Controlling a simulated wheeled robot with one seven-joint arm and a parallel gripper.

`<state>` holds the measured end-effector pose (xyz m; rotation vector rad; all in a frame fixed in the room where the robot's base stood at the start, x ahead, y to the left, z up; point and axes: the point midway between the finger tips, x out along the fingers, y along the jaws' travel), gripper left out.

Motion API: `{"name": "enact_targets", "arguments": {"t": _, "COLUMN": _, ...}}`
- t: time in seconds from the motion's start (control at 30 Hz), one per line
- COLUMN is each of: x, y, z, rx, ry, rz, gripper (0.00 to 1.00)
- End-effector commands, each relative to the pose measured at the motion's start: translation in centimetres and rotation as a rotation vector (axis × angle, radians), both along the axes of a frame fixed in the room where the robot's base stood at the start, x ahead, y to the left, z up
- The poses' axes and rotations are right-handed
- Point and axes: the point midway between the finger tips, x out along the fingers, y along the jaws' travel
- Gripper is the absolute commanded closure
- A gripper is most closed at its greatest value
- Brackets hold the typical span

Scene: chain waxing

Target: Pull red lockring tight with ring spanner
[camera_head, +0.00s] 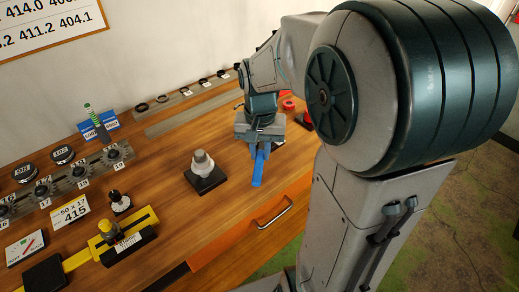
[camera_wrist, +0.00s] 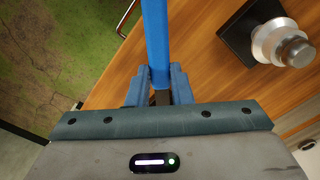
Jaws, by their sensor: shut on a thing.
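My gripper (camera_head: 257,150) is over the right part of the wooden bench, near its front edge. Its fingers (camera_wrist: 158,88) are shut on a long blue bar (camera_wrist: 156,40), seemingly the ring spanner's handle, which also shows below the gripper in the head view (camera_head: 257,174). The bar runs out of the top of the wrist view, so its ring end is hidden. Red ring-like pieces (camera_head: 289,104) show behind my arm at the bench's right end, partly covered. I cannot tell which one is the lockring.
A grey stepped post on a black base (camera_head: 203,168) stands just left of the gripper; the wrist view shows it at upper right (camera_wrist: 283,42). A yellow gauge (camera_head: 115,240) and a row of sprockets (camera_head: 80,175) lie further left. A drawer handle (camera_head: 275,214) juts from the front.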

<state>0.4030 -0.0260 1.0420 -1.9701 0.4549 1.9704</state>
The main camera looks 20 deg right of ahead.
Motion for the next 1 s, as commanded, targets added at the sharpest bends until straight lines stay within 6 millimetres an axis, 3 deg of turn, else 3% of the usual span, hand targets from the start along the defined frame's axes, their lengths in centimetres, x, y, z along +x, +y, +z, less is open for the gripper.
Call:
{"name": "enact_targets", "arguments": {"t": 0.7, "x": 0.0, "y": 0.0, "z": 3.9, "rx": 0.000, "ry": -0.001, "rz": -0.002, "gripper": 1.00}}
{"name": "enact_targets", "arguments": {"t": 1.0, "x": 0.0, "y": 0.0, "z": 4.2, "rx": 0.001, "ry": 0.000, "rz": -0.002, "gripper": 1.00}}
